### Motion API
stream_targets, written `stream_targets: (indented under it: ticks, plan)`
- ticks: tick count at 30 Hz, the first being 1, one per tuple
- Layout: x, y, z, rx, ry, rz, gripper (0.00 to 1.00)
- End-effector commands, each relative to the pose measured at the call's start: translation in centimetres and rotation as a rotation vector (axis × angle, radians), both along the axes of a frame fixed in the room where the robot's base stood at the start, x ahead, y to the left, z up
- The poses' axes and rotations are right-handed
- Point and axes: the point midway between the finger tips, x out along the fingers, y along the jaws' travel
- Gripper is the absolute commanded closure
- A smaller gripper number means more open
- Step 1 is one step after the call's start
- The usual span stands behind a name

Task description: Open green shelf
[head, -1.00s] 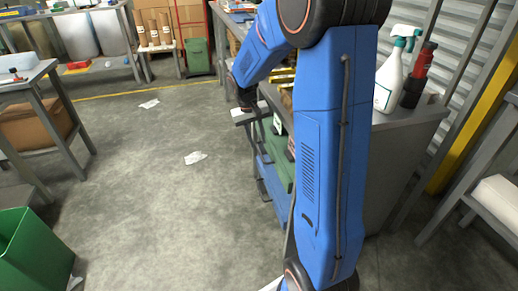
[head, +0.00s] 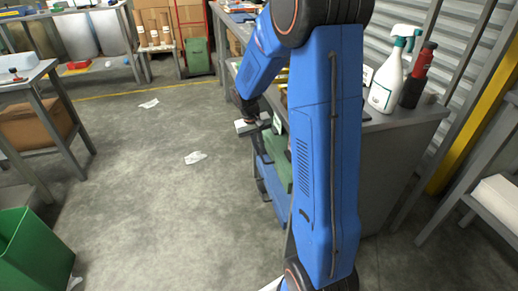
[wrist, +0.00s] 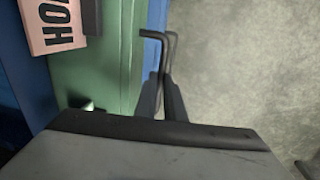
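The green shelf front (head: 284,172) is on the bench side, partly hidden behind my blue arm in the head view. My gripper (wrist: 163,85) points at this handle, with the dark fingers beside the handle's lower part. The fingers look close together, but whether they touch the handle is unclear. In the head view my gripper (head: 268,124) is small, beside the bench front.
A blue front (head: 268,175) lies below the green one. A spray bottle (head: 387,82) and a red-black bottle (head: 417,75) stand on the bench top (head: 400,118). A green bin (head: 30,250) is at lower left. The floor left of the bench is open, with paper scraps (head: 195,158).

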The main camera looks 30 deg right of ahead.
Motion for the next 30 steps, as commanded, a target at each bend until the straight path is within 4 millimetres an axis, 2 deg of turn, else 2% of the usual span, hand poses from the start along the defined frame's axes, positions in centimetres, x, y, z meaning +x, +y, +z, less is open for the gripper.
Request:
stream_targets:
  ticks: [5, 11, 17, 30]
  plan:
    - [0.1, 0.3, 0.0, 0.0, -0.001, 0.0, 1.0]
    - [0.7, 2.3, 0.0, 0.0, -0.001, 0.004, 1.0]
    - [2.0, 6.6, 0.1, -0.001, -0.002, 0.006, 1.0]
    - [5.3, 18.5, 0.0, 0.0, -0.001, 0.006, 1.0]
